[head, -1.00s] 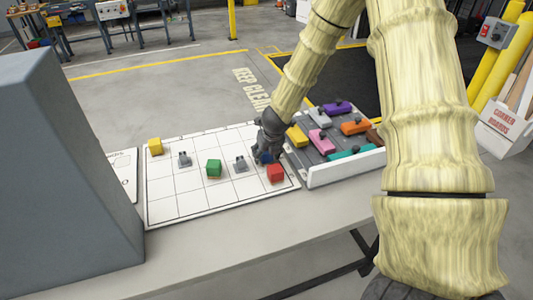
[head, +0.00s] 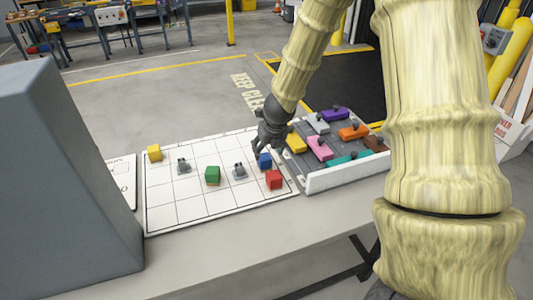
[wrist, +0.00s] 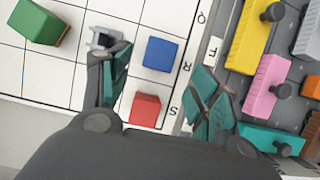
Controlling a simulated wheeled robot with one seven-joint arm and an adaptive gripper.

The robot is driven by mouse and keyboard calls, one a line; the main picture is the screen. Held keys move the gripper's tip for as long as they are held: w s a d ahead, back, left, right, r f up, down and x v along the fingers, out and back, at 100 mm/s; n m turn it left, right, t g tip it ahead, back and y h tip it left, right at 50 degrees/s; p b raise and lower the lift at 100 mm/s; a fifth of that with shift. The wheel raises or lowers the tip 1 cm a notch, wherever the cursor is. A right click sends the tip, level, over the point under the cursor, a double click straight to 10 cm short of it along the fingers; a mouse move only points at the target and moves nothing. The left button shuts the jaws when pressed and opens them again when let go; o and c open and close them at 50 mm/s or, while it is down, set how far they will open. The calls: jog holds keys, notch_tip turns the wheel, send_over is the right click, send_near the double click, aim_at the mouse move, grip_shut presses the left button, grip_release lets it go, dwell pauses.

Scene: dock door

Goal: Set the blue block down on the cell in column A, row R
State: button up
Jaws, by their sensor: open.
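The blue block (head: 265,160) sits on the white gridded board (head: 180,208), in the edge column beside the row letters. In the wrist view the blue block (wrist: 160,53) lies beside the letter R, inside its cell; the column letter cannot be read. My gripper (head: 263,146) is open just behind and above the block in the head view. In the wrist view its teal-padded fingers (wrist: 160,85) are spread wide, apart from the block, with nothing held.
The red block (wrist: 145,108) is in the neighbouring cell by S. A grey clip-like piece (head: 239,171), a green block (head: 213,175), another grey piece (head: 183,165) and a yellow block (head: 154,153) stand on the board. A tray (head: 345,178) of coloured knobbed pieces is right.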

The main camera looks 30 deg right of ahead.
jog(key=shift+p+v, duration=0.3)
jog(key=shift+v, duration=1.5)
